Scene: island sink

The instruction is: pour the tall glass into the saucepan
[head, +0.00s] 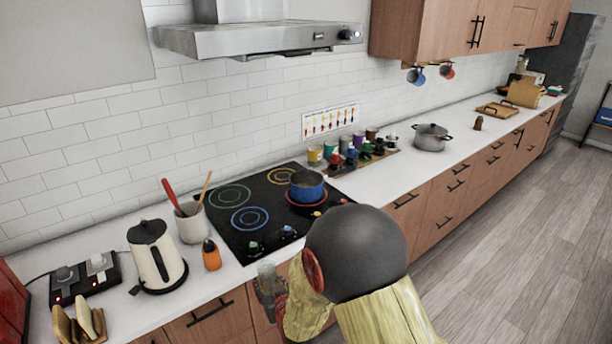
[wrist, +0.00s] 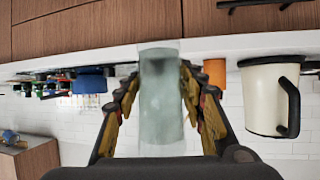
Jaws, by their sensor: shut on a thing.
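The tall glass (wrist: 162,95) is clear and greyish, and stands between the two fingers of my gripper (wrist: 160,112) in the wrist view. My gripper is shut on it. In the head view the glass (head: 266,272) and my gripper (head: 270,292) are in front of the counter's front edge, left of my arm. What the glass holds cannot be made out. The blue saucepan (head: 307,186) sits upright on a red-ringed burner at the right of the hob, beyond and right of my gripper. It also shows at the left of the wrist view (wrist: 90,84).
The black hob (head: 262,225) has other rings clear. An orange bottle (head: 211,255), a cream kettle (head: 156,262) and a utensil crock (head: 191,222) stand left of it. Several jars (head: 352,155) stand behind right. A grey pot (head: 431,137) is farther right.

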